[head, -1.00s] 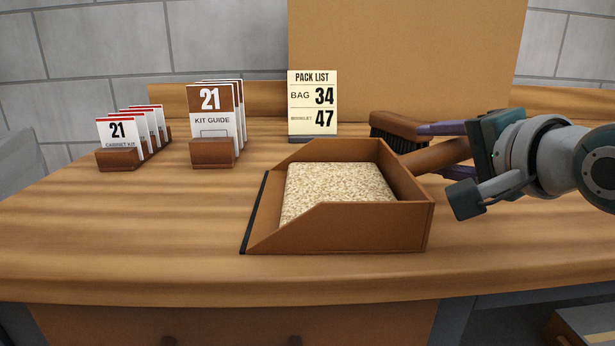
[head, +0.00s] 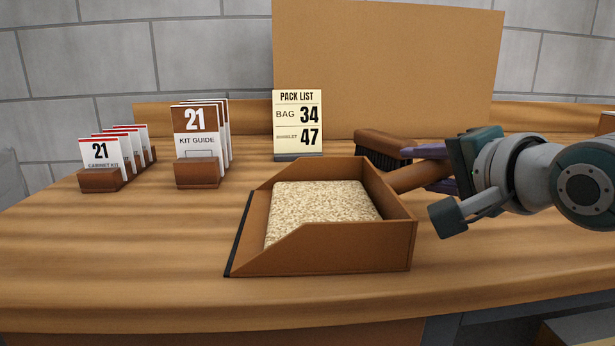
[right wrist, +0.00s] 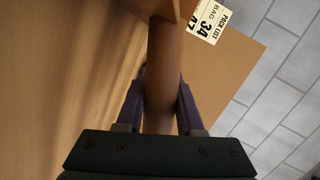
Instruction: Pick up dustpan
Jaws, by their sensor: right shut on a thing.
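The brown dustpan (head: 350,245) is on the wooden table at centre, its black-edged mouth facing left. It holds a bed of pale grains (head: 325,210). Its round handle (head: 415,177) points back right. My right gripper (head: 428,168) is shut on this handle, coming in from the right. The right wrist view shows the handle (right wrist: 163,70) between the two purple fingers of the gripper (right wrist: 163,95). I see no clear gap under the pan. My left gripper is not in view.
A brush (head: 385,147) lies just behind the handle. A pack list sign (head: 298,122) stands behind the pan. Kit guide cards (head: 197,145) and cabinet kit cards (head: 102,160) stand in holders at left. A tall brown board (head: 390,70) stands at the back. The table's front left is clear.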

